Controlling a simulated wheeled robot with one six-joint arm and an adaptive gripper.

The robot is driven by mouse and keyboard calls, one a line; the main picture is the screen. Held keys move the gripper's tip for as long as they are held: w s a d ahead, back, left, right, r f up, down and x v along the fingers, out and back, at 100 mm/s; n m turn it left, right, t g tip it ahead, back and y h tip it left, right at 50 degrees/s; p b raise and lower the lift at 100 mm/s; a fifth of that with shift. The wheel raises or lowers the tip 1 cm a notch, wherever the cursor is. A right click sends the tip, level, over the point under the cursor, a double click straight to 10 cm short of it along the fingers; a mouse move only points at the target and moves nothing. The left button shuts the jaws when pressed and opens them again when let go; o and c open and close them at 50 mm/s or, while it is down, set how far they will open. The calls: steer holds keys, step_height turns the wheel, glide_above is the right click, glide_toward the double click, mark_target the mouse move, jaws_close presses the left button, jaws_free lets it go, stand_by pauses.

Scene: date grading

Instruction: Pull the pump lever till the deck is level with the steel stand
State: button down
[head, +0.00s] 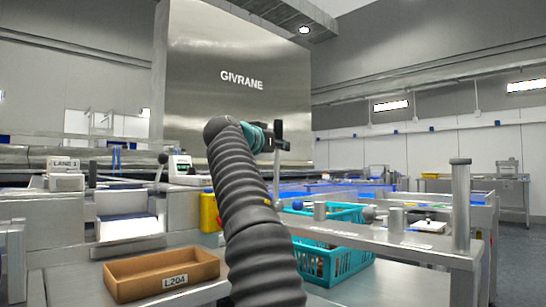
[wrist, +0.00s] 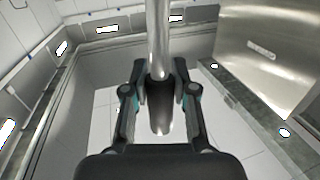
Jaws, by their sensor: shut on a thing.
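My gripper (head: 268,139) is raised in the middle of the head view and is shut on the upright pump lever (head: 277,165). In the wrist view, the two fingers of my gripper (wrist: 159,92) close on either side of the lever's steel rod (wrist: 158,40), at a dark grip. The lever's foot is hidden behind my arm. A steel top (head: 400,243) with short cylinders and a tall post, perhaps the steel stand, is at right. A lower steel surface (head: 385,287) lies beneath it, perhaps the deck; I cannot tell for sure which is which, nor their height difference.
A teal crate (head: 352,213) stands partly behind the steel top. A brown tray (head: 135,280) marked L204 lies at front left. Balances and a lane sign (head: 63,164) are at left. A large steel cabinet (head: 240,60) marked GIVRANE rises behind. Open floor shows at far right.

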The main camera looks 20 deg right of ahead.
steer(key=shift+f, duration=0.3)
steer(key=c, duration=0.8)
jaws_free()
steer(key=shift+w, duration=0.15)
steer(key=shift+c, duration=0.2)
steer(key=shift+r, duration=0.1)
steer(key=shift+s+r, duration=0.1)
steer(key=shift+s, duration=0.1)
steer(key=v, duration=1.2)
